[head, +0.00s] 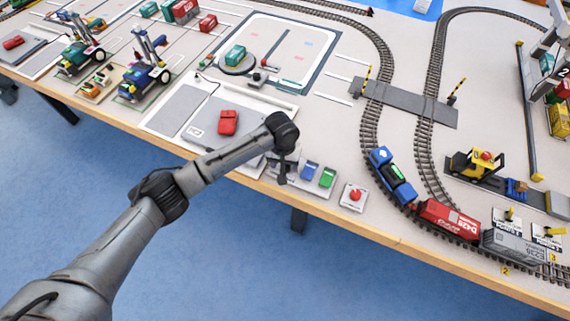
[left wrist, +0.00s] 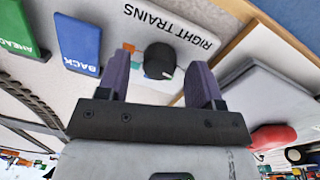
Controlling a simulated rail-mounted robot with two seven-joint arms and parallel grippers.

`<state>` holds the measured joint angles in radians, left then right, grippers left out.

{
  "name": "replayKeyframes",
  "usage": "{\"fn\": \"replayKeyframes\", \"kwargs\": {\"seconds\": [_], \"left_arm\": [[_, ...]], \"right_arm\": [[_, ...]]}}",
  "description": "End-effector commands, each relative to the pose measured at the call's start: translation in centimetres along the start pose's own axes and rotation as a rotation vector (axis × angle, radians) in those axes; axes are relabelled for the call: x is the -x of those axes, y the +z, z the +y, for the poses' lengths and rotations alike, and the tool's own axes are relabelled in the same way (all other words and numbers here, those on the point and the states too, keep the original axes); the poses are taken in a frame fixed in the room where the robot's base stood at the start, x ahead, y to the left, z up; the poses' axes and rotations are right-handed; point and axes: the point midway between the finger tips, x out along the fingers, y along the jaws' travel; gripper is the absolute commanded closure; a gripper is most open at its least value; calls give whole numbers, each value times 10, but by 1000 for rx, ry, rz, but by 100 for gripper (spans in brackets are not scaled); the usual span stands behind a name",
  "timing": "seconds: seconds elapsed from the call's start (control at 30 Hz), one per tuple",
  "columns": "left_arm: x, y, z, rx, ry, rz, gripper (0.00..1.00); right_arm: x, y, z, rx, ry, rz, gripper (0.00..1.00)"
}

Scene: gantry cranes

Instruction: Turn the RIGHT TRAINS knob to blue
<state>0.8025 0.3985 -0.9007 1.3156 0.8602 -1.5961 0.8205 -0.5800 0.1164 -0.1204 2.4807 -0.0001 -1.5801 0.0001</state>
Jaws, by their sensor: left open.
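The RIGHT TRAINS panel (left wrist: 180,25) is a pale plate with a round black knob (left wrist: 159,61), seen in the left wrist view. The knob has a small light mark on its lower edge. Small orange and teal patches show beside it on the left; I cannot make out a blue mark there. My left gripper (left wrist: 160,70) is open, with one purple-grey finger on each side of the knob and a visible gap to each. In the head view my left gripper (head: 281,172) points down over the panel and hides the knob. My right gripper is not in view.
A blue BACK pad (left wrist: 78,42) and a green AHEAD pad (left wrist: 18,30) sit beside the panel. In the head view a red button (head: 355,194) stands right of them, near the table's front edge. A red block (head: 228,122) lies left. Trains (head: 449,218) stand on curved track at right.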

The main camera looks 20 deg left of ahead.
Motion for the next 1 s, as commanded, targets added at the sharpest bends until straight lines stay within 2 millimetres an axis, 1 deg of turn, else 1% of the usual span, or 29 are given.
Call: {"fn": "replayKeyframes", "kwargs": {"seconds": [0.13,0.43,0.93,1.0], "left_arm": [[-5,0,0,0,0,1,40],[-6,0,0,0,0,0,41],[-6,0,0,0,0,0,89],[-5,0,0,-1,0,0,89]], "right_arm": [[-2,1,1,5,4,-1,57],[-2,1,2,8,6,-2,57],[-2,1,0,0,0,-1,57],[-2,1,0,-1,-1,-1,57]]}}
